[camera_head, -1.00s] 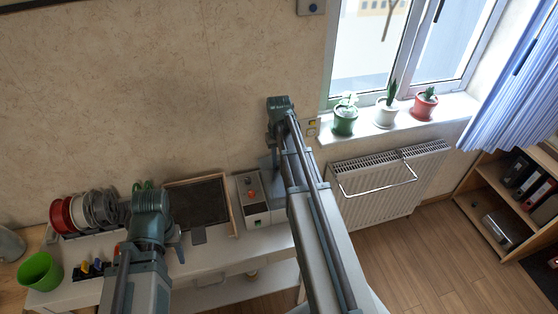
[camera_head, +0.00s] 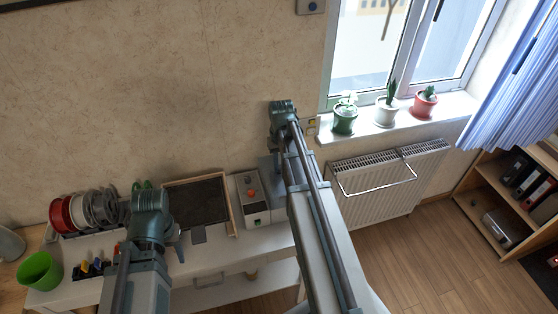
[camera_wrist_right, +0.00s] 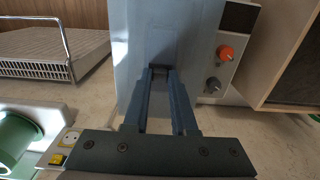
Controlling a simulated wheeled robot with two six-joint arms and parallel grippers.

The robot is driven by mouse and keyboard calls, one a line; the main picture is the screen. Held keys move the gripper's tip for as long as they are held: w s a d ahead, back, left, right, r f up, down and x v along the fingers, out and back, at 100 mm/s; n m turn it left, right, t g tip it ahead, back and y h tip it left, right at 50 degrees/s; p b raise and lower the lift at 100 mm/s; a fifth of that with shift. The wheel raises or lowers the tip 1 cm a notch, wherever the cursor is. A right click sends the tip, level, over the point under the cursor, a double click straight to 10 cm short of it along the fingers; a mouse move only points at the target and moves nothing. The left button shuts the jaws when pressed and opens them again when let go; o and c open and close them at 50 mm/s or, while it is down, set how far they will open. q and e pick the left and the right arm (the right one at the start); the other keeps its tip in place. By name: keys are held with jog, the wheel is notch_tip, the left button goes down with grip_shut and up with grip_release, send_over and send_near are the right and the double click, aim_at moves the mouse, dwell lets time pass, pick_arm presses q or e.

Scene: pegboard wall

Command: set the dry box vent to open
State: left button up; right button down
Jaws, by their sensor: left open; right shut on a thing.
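The dry box (camera_head: 253,203) stands at the right end of the white bench, with an orange knob and a small display on its panel. In the right wrist view its blue-grey face (camera_wrist_right: 203,50) fills the middle. My right gripper (camera_wrist_right: 161,70) is shut on a small part on that face, which I take to be the vent slider; the fingers mostly hide it. In the head view the right arm's wrist (camera_head: 283,110) hides the contact. My left gripper (camera_head: 150,205) is open above the bench, left of the dry box; its fingertips are hard to make out.
A dark framed panel (camera_head: 197,203) lies left of the dry box. Filament spools (camera_head: 85,212) and a green cup (camera_head: 39,270) are further left. A radiator (camera_head: 385,185) and potted plants (camera_head: 388,105) are to the right.

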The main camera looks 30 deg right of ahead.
jog(key=shift+s, duration=0.2)
jog(key=c, duration=0.7)
grip_release()
notch_tip(320, 180, up, 14)
jog(key=p, duration=1.3)
jog(key=shift+f+p, duration=0.1)
jog(key=shift+p, duration=0.3)
jog(key=shift+a, duration=0.1)
jog(key=s+a+f+n+b, duration=0.2)
jog(key=s+a+f+b, duration=0.2)
jog(key=a, duration=0.5)
jog(key=s+a+f+n+b, duration=0.2)
jog(key=s+a+f+b, duration=0.2)
jog(key=a, duration=0.6)
jog(key=s+a+f+n+h+b, duration=0.1)
jog(key=s+a+f+n+b, duration=0.1)
jog(key=s+a, duration=0.4)
jog(key=shift+s+a+f+n+b, duration=0.1)
jog(key=shift+a+f+b, duration=0.2)
jog(key=shift+a, duration=0.4)
jog(key=shift+a+f+n+b, duration=0.1)
jog(key=shift+a+f+b, duration=0.25)
jog(key=shift+a, duration=0.4)
jog(key=shift+s+a+f+n+b, duration=0.1)
jog(key=shift+a+f+b, duration=0.2)
jog(key=shift+a, duration=0.4)
